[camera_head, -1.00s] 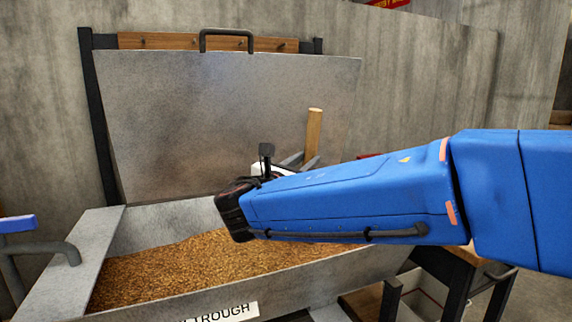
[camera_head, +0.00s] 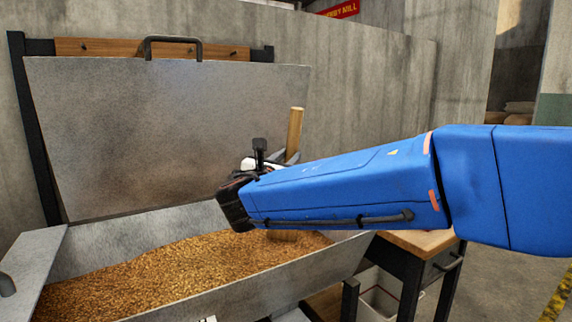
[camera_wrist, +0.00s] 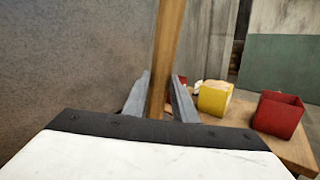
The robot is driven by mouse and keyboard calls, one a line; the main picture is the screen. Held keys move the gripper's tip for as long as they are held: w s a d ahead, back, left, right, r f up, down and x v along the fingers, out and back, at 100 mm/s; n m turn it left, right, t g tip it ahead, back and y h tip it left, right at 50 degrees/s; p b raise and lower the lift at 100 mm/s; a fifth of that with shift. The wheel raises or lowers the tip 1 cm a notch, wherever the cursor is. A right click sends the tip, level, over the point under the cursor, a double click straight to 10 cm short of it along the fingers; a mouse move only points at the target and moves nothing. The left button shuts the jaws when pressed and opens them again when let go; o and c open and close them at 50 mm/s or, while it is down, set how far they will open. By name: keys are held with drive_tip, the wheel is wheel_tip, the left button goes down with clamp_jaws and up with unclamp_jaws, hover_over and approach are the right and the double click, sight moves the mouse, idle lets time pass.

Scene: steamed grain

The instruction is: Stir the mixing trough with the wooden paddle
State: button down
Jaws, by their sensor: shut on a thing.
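The metal mixing trough (camera_head: 318,262) holds brown grain (camera_head: 180,272) and stands below its raised metal lid (camera_head: 165,130). My gripper (camera_wrist: 160,98) is shut on the shaft of the wooden paddle (camera_wrist: 167,50), which stands nearly upright between the grey fingers. In the head view the paddle's shaft top (camera_head: 295,130) rises behind my blue arm. A wooden piece, likely the paddle's lower end, shows under the arm at the grain near the trough's right end. My arm hides the middle of the shaft and most of the gripper there.
A wooden-topped table (camera_head: 420,242) stands right of the trough. On it, in the wrist view, are a yellow container (camera_wrist: 215,97) and a red open box (camera_wrist: 278,114). A pale bin (camera_head: 380,298) sits beneath. The concrete wall (camera_head: 370,90) is behind the lid. Floor is open at right.

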wheel_tip(320, 180, up, 21)
drive_tip(key=s+a, duration=0.1)
drive_tip(key=shift+a, duration=0.35)
drive_tip(key=shift+s+f, duration=0.1)
drive_tip(key=shift+f, duration=0.05)
idle(0.8)
idle(0.5)
